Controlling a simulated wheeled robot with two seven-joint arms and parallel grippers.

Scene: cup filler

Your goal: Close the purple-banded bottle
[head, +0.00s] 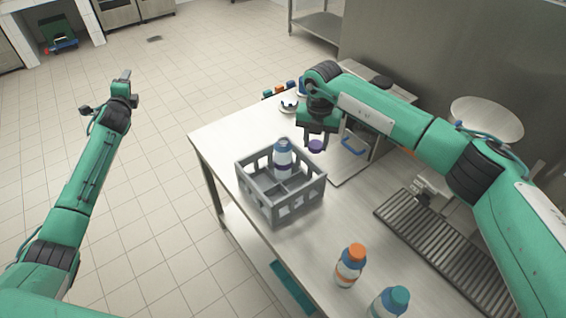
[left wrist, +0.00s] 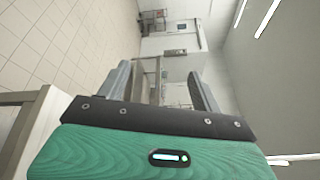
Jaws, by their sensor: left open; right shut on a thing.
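The purple-banded bottle (head: 283,164) is white with a blue-purple band and stands upright in the grey crate (head: 282,213). Details of its top are too small to tell. My right gripper (head: 317,139) is shut on a purple cap (head: 316,147), held to the right of the bottle's top and apart from it in the picture. My left gripper (head: 107,95) is open and empty, out over the floor left of the table. In the left wrist view its two fingers stand wide apart (left wrist: 160,88) with nothing between them.
An orange-capped bottle (head: 350,265) and a teal-capped bottle (head: 389,302) stand on the table's near part (head: 305,250). A ribbed dark grate (head: 440,245) lies at right. Small coloured items (head: 279,89) sit at the table's back edge.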

